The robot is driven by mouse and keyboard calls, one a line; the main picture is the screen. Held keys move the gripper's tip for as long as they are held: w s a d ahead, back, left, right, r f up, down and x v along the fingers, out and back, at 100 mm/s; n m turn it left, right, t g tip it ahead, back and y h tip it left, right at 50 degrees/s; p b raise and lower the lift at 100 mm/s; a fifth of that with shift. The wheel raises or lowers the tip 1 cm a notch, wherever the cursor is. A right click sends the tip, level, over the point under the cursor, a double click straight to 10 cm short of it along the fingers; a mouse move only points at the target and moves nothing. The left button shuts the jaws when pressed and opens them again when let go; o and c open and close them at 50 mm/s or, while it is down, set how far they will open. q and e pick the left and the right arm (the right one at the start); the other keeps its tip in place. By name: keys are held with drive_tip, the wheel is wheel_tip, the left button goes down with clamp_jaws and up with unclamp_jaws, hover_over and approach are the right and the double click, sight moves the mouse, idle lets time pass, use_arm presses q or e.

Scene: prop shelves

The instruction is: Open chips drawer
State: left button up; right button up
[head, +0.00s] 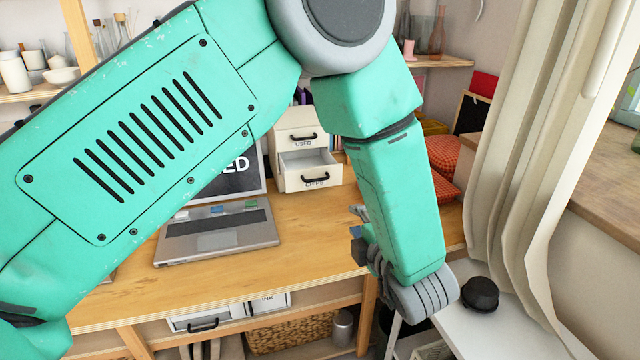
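The chips drawer (308,181) is the lower drawer of a small white drawer unit on the desk. It has a dark handle and a label reading CHIPS. It stands pulled out, with its inside showing from above. My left arm crosses the view from the left and bends down on the right. My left gripper (357,228) is partly hidden behind my forearm, in front of the drawer to the lower right and apart from it. Its finger opening cannot be made out. My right gripper is not in view.
A drawer labelled USED (302,140) sits above the chips drawer, shut. An open laptop (217,240) stands on the desk (300,250) to the left. Under the desk are drawers and a wicker basket (290,332). A curtain (530,150) hangs at right, by a white side table (500,330).

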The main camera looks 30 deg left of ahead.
use_arm(q)
drive_tip(key=w+a+f+b, duration=0.3)
drive_tip(key=w+a+b, duration=0.2)
drive_tip(key=b, duration=0.8)
approach(318, 180)
drive_tip(key=b+x, duration=0.2)
drive_tip(key=x, duration=0.8)
drive_tip(key=shift+w+a+f, duration=0.1)
drive_tip(key=shift+w+f, duration=0.1)
drive_tip(key=shift+w, duration=0.05)
clamp_jaws()
